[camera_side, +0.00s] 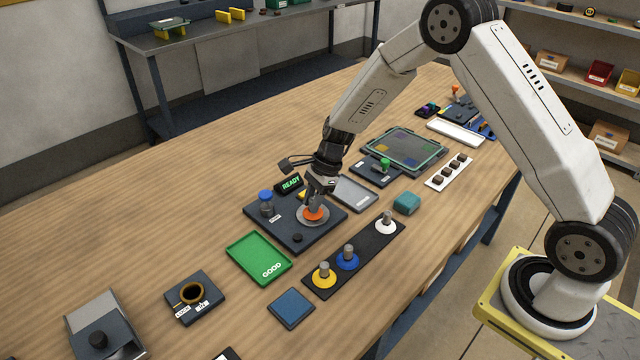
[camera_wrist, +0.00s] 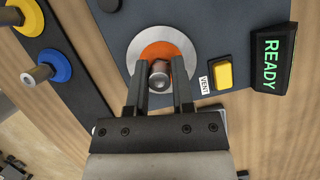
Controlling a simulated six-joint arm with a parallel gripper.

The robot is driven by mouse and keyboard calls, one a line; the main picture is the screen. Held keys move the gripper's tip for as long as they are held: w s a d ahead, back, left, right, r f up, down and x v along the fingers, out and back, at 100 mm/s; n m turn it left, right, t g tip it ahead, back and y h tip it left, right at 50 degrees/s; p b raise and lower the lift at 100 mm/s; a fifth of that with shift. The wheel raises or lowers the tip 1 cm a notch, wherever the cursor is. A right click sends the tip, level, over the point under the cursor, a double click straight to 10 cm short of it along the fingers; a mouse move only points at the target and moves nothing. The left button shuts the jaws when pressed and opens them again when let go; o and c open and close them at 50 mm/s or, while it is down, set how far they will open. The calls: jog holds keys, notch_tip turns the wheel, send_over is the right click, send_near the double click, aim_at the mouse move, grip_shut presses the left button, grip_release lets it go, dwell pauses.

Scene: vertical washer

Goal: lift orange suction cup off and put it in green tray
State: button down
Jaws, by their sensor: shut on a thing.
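The orange suction cup (camera_side: 313,214) sits on a round metal disc (camera_side: 300,217) on a dark station plate (camera_side: 262,232). My gripper (camera_side: 316,199) is above it and shut on the cup's metal stem. In the wrist view the two fingers (camera_wrist: 160,88) stand on either side of the stem (camera_wrist: 160,72), with the orange cup (camera_wrist: 160,50) around it. The cup appears to rest on the disc. The green tray (camera_side: 258,257), marked GOOD, lies empty on the table, just in front-left of the station.
A black rack (camera_side: 352,262) holds yellow, blue and white cups. A blue square (camera_side: 291,308) lies near the tray.

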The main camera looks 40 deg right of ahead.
aim_at(312, 199)
jog(key=shift+r, duration=0.2)
jog(key=shift+r, duration=0.35)
jog(key=shift+r, duration=0.35)
jog(key=shift+r, duration=0.35)
jog(key=shift+r, duration=0.35)
jog(key=shift+r, duration=0.35)
jog(key=shift+r, duration=0.1)
